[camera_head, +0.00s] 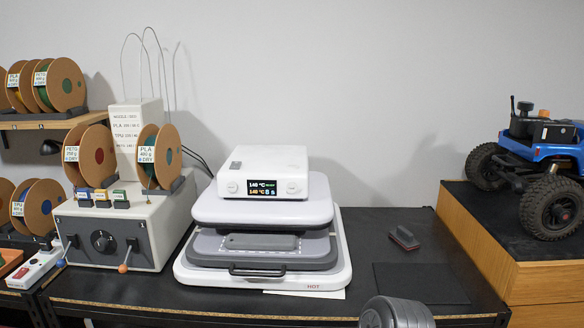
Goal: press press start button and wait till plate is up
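The white heat press (262,208) stands on the black bench in the middle. Its control box on top has a small lit display (264,187) that reads about 140 °C in two lines. One round button (232,187) is left of the display and another (292,187) is at its right; I cannot tell which is the start button. Below the upper housing is the grey lower plate (209,244), with a grey block-like piece (262,241) at its middle. A dark handle sits at the front, beside a "HOT" mark.
A grey control box (137,262) with levers and filament spools stands left of the press. A small dark red-based block (404,238) and a black mat (419,283) lie to the right. A blue crawler (553,150) stands on a wooden box.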

